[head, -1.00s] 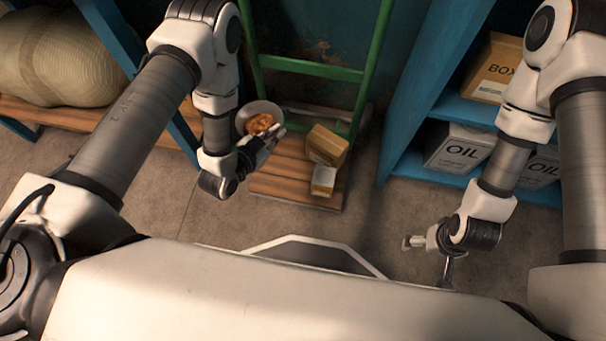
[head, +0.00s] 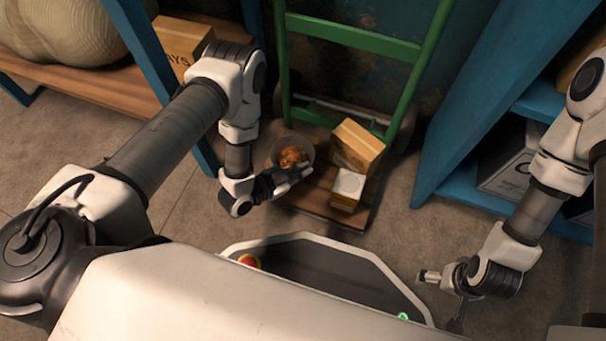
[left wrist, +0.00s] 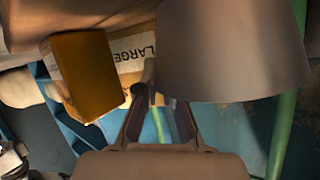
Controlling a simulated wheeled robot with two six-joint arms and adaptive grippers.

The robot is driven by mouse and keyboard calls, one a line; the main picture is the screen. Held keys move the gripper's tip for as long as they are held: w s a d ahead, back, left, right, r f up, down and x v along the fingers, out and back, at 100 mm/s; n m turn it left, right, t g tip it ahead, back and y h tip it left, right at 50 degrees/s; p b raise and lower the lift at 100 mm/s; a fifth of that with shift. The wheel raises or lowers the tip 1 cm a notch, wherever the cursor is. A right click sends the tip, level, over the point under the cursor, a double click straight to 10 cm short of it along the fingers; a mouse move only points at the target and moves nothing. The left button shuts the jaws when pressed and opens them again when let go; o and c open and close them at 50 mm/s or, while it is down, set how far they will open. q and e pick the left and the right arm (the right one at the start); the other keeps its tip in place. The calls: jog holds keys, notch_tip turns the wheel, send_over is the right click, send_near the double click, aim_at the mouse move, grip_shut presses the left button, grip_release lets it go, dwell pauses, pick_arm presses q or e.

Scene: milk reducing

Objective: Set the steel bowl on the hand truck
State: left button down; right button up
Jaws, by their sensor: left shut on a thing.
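The steel bowl (head: 274,156) holds orange-brown pieces and is in my left gripper (head: 302,172), which is shut on its rim. In the head view the bowl overlaps the back left of the hand truck's wooden deck (head: 322,200), beside the boxes. I cannot tell whether it touches the deck. The hand truck's green frame (head: 349,34) stands upright behind. In the left wrist view the bowl's grey side (left wrist: 232,55) fills the upper right, against the fingers (left wrist: 158,95). My right gripper (head: 440,297) is open and empty, low on the right.
A tall tan box (head: 362,142) and a smaller pale-topped box (head: 348,187) stand on the right of the deck. A blue shelf (head: 470,165) with an oil carton is at right. A wooden shelf (head: 95,88) with a sack and box is at left.

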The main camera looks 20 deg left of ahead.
pick_arm(q)
jog(key=shift+f, duration=0.3)
pick_arm(e)
jog(key=shift+f, duration=0.2)
pick_arm(q)
jog(key=shift+f, duration=0.15)
jog(key=c, duration=1.3)
grip_release()
